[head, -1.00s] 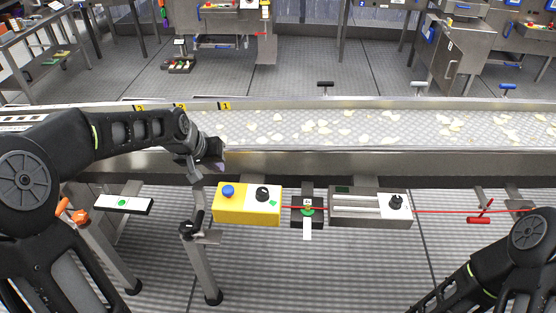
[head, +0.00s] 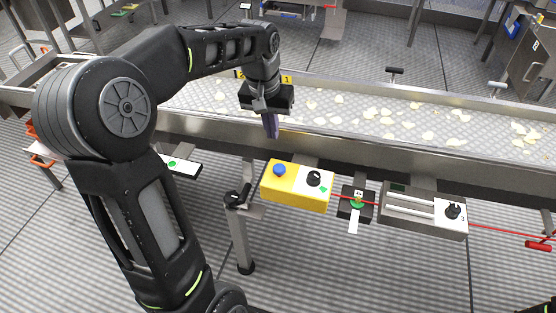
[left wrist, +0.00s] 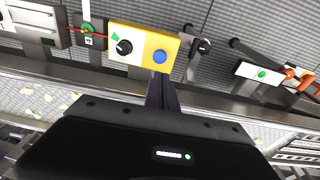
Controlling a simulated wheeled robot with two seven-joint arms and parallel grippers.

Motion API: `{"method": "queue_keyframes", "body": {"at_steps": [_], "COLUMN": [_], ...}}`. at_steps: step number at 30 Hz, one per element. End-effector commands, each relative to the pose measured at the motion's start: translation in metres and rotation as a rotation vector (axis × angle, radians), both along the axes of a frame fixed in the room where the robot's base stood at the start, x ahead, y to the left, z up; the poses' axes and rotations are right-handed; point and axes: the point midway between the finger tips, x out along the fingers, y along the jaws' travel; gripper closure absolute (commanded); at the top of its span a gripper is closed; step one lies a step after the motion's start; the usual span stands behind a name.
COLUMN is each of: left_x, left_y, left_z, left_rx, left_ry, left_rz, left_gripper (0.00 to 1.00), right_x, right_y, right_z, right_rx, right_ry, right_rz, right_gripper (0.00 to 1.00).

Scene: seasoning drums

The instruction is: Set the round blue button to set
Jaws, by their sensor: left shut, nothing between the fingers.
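The round blue button (head: 279,170) sits on the left part of a yellow control box (head: 290,195) fixed along the front of the conveyor. A black rotary knob (head: 313,178) is to its right on the same box. In the left wrist view the blue button (left wrist: 159,57) is just beyond the fingertips. My left gripper (head: 271,134) is shut and empty, pointing down above the conveyor's front edge, behind the button and apart from it. The fingers also show in the left wrist view (left wrist: 162,80).
A conveyor (head: 400,122) with pale chips runs behind the box. A red cord (head: 500,232) runs right from the box past a black bracket (head: 356,204) and a grey box (head: 408,216) with a knob. A grey post (head: 240,240) stands left of the yellow box.

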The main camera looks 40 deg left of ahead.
Motion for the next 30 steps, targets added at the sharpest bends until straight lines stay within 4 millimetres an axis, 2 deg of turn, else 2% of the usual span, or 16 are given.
{"method": "queue_keyframes", "body": {"at_steps": [5,18,24,30], "left_x": [0.002,0.014,0.018,0.019], "left_y": [-0.001,-0.003,-0.003,-0.003], "left_z": [-0.023,-0.106,-0.127,-0.132], "left_rx": [-0.002,-0.002,-0.001,0.0], "left_ry": [0.005,0.006,0.003,0.0], "left_rz": [0.0,0.0,-0.001,0.0], "left_gripper": [1.0,1.0,1.0,1.0], "right_x": [0.0,0.0,0.0,0.0], "right_y": [0.0,0.0,0.0,0.0], "right_z": [0.002,0.01,0.013,0.013], "right_rx": [0.0,0.0,0.0,0.0], "right_ry": [0.0,0.0,0.001,0.001], "right_rz": [0.0,0.0,0.0,0.0], "right_gripper": [0.55,0.55,0.55,0.55]}}
